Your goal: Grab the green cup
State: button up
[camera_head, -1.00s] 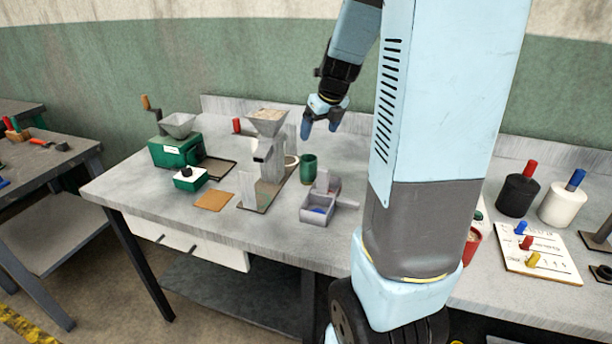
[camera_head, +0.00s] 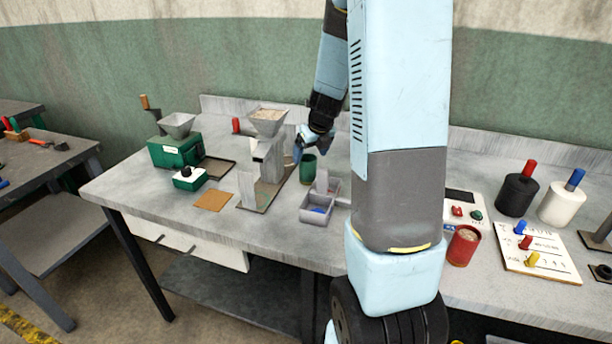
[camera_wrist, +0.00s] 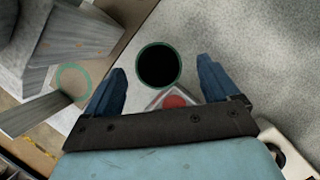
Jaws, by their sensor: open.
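The green cup (camera_head: 308,168) stands upright on the grey table, just right of the metal grain dispenser. In the wrist view, the cup (camera_wrist: 158,65) is seen from above as a green rim around a dark inside. My gripper (camera_wrist: 160,82) is open, with one blue finger on each side below the cup's rim in the picture. The cup lies ahead of and between the lines of the fingers. In the head view, my gripper (camera_head: 304,150) is close behind and above the cup, and its fingers are partly hidden. I cannot tell whether they touch the cup.
The dispenser with its hopper (camera_head: 268,122) stands close left of the cup. A grey divided box (camera_head: 318,210) sits in front of it. A green mill (camera_head: 176,150) is farther left. A red cup (camera_head: 463,246) and a white board (camera_head: 528,250) are at right.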

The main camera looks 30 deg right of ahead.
aim_at(308, 157)
jog(key=shift+x, duration=1.7)
jog(key=shift+a, duration=0.1)
jog(key=c, duration=1.4)
jog(key=shift+w+r, duration=0.1)
jog(key=shift+r, duration=0.05)
